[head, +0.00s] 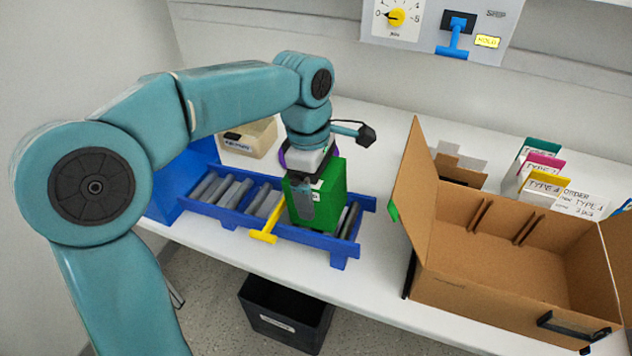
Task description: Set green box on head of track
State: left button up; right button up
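The green box (332,191) is at the right part of the blue roller track (223,214), right of the yellow stop bar (267,226). My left gripper (304,198) reaches down from above with a grey finger against the box's near left face, and appears shut on it. The other finger is hidden behind the box. The box stands roughly upright over the rollers; I cannot tell whether it rests on them. My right gripper is not in view.
An open cardboard box (500,255) stands to the right, its flap near the track's end. Coloured file cards (545,180) are behind it. A beige bin (250,138) is behind the track. A black bin (285,315) is below the table. A dial panel (440,25) hangs on the wall.

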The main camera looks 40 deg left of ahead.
pick_arm(q)
jog(key=o, duration=0.8)
jog(key=shift+r, duration=0.1)
jog(key=r+p, duration=0.1)
jog(key=r, duration=0.4)
jog(key=a+r+p, duration=0.1)
jog(key=r+p, duration=0.1)
jog(key=r, duration=0.3)
jog(key=r+p, duration=0.1)
jog(key=r, duration=0.5)
jog(key=shift+s+a+r+p, duration=0.1)
jog(key=shift+s+a+p, duration=0.15)
jog(key=shift+a+p, duration=0.1)
jog(key=shift+s, duration=0.1)
